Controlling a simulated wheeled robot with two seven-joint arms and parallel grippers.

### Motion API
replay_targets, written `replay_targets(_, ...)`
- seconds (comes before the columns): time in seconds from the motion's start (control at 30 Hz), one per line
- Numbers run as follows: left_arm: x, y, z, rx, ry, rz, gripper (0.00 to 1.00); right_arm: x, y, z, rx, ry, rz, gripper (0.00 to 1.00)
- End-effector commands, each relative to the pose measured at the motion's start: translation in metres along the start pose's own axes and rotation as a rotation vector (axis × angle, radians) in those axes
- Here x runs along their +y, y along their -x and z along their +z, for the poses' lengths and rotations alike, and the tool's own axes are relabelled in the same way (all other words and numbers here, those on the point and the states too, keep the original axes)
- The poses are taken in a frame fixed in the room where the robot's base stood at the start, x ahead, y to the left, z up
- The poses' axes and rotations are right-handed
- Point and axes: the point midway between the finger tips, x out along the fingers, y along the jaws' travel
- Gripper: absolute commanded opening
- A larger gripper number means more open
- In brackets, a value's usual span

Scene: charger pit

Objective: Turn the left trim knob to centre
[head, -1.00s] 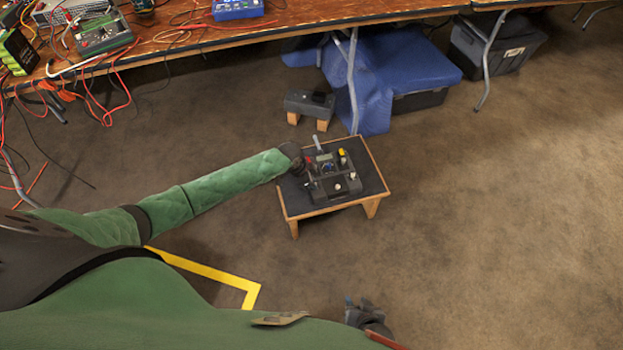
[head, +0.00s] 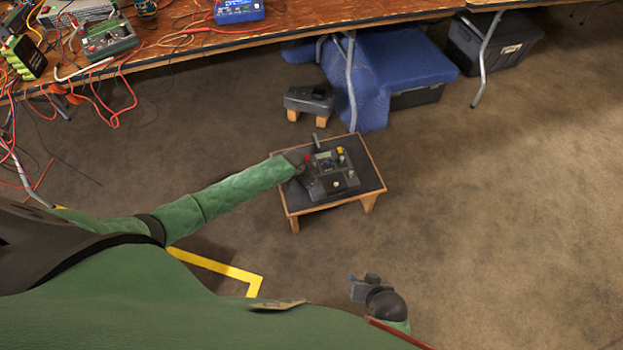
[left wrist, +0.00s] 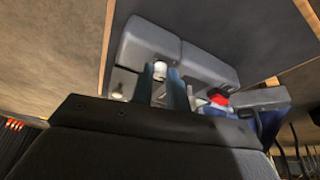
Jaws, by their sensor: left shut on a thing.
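The grey control box (head: 345,183) lies on a low stand, with a red knob and a yellow knob on its far side and pale knobs nearer. My left gripper (head: 302,172) is at the box's left side; its fingertips are hard to make out in the head view. In the left wrist view the two blue-grey fingers (left wrist: 163,88) are shut around a pale-topped knob (left wrist: 160,68), which I take as the left trim knob. Another pale knob (left wrist: 118,92) is to its left. Its pointer direction cannot be read. My right gripper (head: 366,288) hangs away from the box, too small to read.
The stand (head: 366,152) has a dark top and wooden edge, with bare floor to its right. A grey device on wooden feet (head: 308,100) is behind it. A long table (head: 290,32) with cables and equipment runs along the back. Yellow tape (head: 225,268) marks the floor.

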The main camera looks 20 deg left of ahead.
Motion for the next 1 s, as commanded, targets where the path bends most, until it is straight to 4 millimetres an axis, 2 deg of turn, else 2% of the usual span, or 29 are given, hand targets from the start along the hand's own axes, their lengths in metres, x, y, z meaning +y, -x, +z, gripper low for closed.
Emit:
replay_targets(0.37,0.000,0.000,0.000,0.001,0.003,-0.002,0.00,-0.001,0.002,-0.001,-0.002,0.000,-0.001,0.36)
replay_targets(0.4,0.000,0.000,0.000,0.001,0.002,-0.002,0.17,-0.001,0.002,-0.001,-0.002,0.000,-0.001,0.36)
replay_targets(0.5,0.000,0.000,0.000,0.001,0.002,-0.002,0.37,-0.001,0.002,-0.001,-0.002,0.000,-0.002,0.36)
replay_targets(0.83,0.000,0.002,0.000,0.000,0.002,-0.001,0.38,-0.002,0.002,-0.001,-0.002,0.000,-0.002,0.36)
replay_targets(1.0,-0.001,0.020,0.000,0.002,0.000,-0.002,0.38,-0.002,0.004,-0.001,-0.006,0.000,-0.002,0.36)
